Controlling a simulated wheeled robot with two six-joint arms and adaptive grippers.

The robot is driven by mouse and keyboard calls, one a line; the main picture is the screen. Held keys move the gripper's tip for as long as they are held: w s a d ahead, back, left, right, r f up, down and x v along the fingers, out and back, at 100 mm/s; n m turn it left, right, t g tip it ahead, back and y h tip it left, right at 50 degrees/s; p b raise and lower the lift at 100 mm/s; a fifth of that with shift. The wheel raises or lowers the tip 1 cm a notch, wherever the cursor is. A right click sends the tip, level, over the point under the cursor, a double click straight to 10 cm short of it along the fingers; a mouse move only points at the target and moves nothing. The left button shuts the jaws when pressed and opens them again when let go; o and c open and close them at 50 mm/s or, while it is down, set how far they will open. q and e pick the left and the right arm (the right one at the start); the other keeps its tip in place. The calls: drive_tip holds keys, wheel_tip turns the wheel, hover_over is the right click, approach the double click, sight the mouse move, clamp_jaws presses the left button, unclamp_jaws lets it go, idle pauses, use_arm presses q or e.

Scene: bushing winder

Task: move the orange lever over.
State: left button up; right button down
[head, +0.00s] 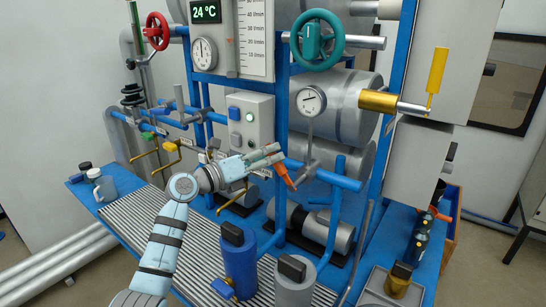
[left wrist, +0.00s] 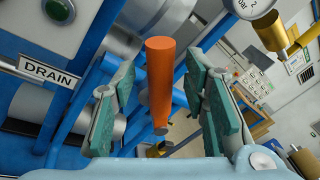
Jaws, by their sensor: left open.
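The orange lever (head: 285,176) hangs at a slant from the blue pipework in the middle of the head view. In the left wrist view the orange lever (left wrist: 161,85) stands between my two fingers, with space showing on both sides. My left gripper (head: 277,154) is open at the lever's upper part in the head view, and its fingers partly cover it. Its green-padded fingers also frame the lever in the left wrist view (left wrist: 160,105). I cannot tell how deep the lever sits between them. My right gripper is not in view.
A pressure gauge (head: 311,100) and a grey box with buttons (head: 250,121) are close to the gripper. A blue pipe (head: 322,174) runs to its right. A DRAIN label (left wrist: 47,72) is at the left in the wrist view. Blue and grey cylinders stand in front.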

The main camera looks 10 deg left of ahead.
use_arm(q)
drive_tip(key=shift+x, duration=0.95)
clamp_jaws()
drive_tip(key=shift+r, duration=0.1)
